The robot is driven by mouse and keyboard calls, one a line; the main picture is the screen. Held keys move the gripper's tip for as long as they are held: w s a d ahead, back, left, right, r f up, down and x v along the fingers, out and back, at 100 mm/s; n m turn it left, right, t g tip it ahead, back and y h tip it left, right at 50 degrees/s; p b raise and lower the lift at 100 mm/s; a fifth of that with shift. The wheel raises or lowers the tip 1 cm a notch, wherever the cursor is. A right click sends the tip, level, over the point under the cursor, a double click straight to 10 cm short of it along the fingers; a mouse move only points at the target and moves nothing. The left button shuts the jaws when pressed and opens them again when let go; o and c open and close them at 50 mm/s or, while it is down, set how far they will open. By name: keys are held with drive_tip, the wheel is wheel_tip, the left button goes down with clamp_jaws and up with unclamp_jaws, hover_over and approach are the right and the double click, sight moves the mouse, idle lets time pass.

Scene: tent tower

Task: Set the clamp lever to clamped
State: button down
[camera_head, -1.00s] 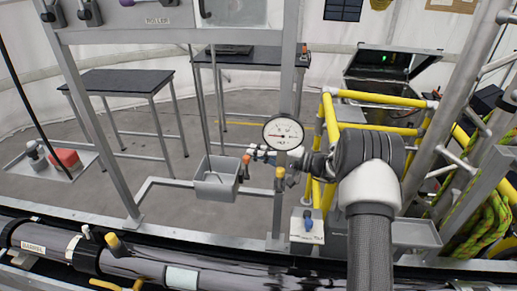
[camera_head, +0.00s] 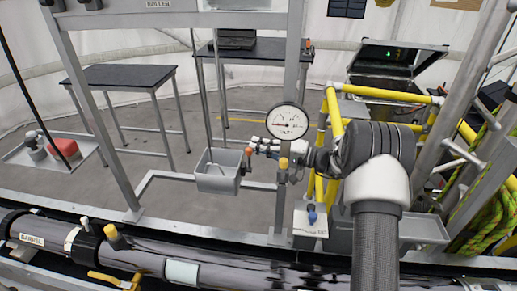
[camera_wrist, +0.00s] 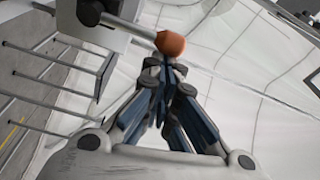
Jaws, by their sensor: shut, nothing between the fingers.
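No lever in view carries a readable clamp label, so I cannot tell for sure which one is the clamp lever. A lever with an orange knob (camera_head: 248,151) stands by the grey post. In the wrist view its knob (camera_wrist: 170,43) is just beyond my fingertips, at the end of a pale rod; I cannot tell whether they touch. My gripper (camera_head: 257,147) is shut and empty, right of the knob and below the round gauge (camera_head: 287,121). It also shows in the wrist view (camera_wrist: 160,65). My arm hides part of the frame on the right.
A grey bin (camera_head: 217,183) hangs left of the post. A yellow-knobbed lever (camera_head: 283,163) and a blue knob (camera_head: 312,217) are below my gripper. The barrel pipe (camera_head: 150,262) runs along the front, with a yellow handle (camera_head: 112,279). Yellow rails (camera_head: 335,120) stand to the right.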

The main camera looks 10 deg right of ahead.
drive_tip(key=shift+s+a+n+b, duration=0.15)
drive_tip(key=shift+n+b, duration=0.15)
drive_tip(key=shift+b, duration=0.2)
drive_tip(key=shift+s+a+r+n+y+b, duration=0.1)
drive_tip(key=shift+s+a+n+y+b, duration=0.3)
drive_tip(key=shift+n+b, duration=1.05)
drive_tip(key=shift+s+a+r+n+y+b, duration=0.1)
drive_tip(key=shift+s+n+y+b, duration=0.1)
drive_tip(key=shift+s+n+b, duration=0.9)
drive_tip(key=shift+s+a+r+n+y+b, duration=0.1)
drive_tip(key=shift+s+a+n+y+b, duration=0.15)
drive_tip(key=shift+n+b, duration=1.55)
drive_tip(key=shift+d+m+b, duration=0.1)
drive_tip(key=shift+m+b, duration=0.25)
drive_tip(key=shift+b, duration=0.05)
